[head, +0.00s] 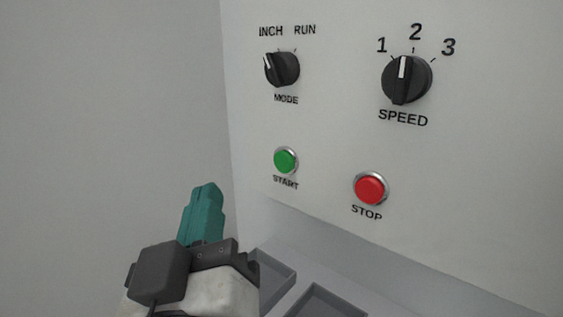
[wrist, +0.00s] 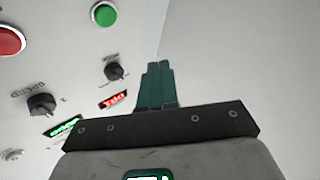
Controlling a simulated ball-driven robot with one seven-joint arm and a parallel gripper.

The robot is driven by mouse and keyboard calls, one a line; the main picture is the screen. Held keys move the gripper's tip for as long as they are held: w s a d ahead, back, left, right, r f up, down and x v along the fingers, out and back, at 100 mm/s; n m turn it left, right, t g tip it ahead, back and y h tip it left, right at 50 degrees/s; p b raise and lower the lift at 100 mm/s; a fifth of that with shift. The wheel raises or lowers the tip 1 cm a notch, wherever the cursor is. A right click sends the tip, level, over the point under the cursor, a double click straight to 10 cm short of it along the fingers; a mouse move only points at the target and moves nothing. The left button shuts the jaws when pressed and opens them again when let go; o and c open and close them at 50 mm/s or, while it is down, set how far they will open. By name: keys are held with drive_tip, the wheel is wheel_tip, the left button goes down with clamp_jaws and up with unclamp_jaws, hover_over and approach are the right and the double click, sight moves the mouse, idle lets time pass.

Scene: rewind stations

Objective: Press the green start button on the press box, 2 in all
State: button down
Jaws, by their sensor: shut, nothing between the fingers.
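The green start button (head: 286,160) sits on the pale panel of the press box (head: 330,140), above the label START and below the MODE knob. It also shows at the top edge of the wrist view (wrist: 104,13). My gripper (head: 210,187) is shut and empty, its teal fingers together and pointing up in the head view. The fingers are to the left of the start button and lower, apart from it. In the wrist view the shut fingers (wrist: 157,66) are to the right of the button and lower.
The red stop button (head: 371,189) is right of start. The MODE knob (head: 282,69) and SPEED knob (head: 407,79) are above, SPEED pointing between 1 and 2. Lit displays, red (wrist: 113,100) and green (wrist: 65,127), show in the wrist view. Grey trays (head: 318,303) lie below the panel.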

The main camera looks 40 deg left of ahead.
sight(283, 162)
drive_tip(key=shift+s+n, duration=0.15)
drive_tip(key=shift+n, duration=0.35)
drive_tip(key=w+p, duration=0.3)
drive_tip(key=w, duration=0.6)
drive_tip(key=shift+d, duration=0.35)
idle(1.8)
drive_tip(key=shift+w, duration=0.3)
drive_tip(key=shift+w+d, duration=0.1)
drive_tip(key=shift+w, duration=0.35)
idle(0.6)
drive_tip(key=shift+s, duration=0.8)
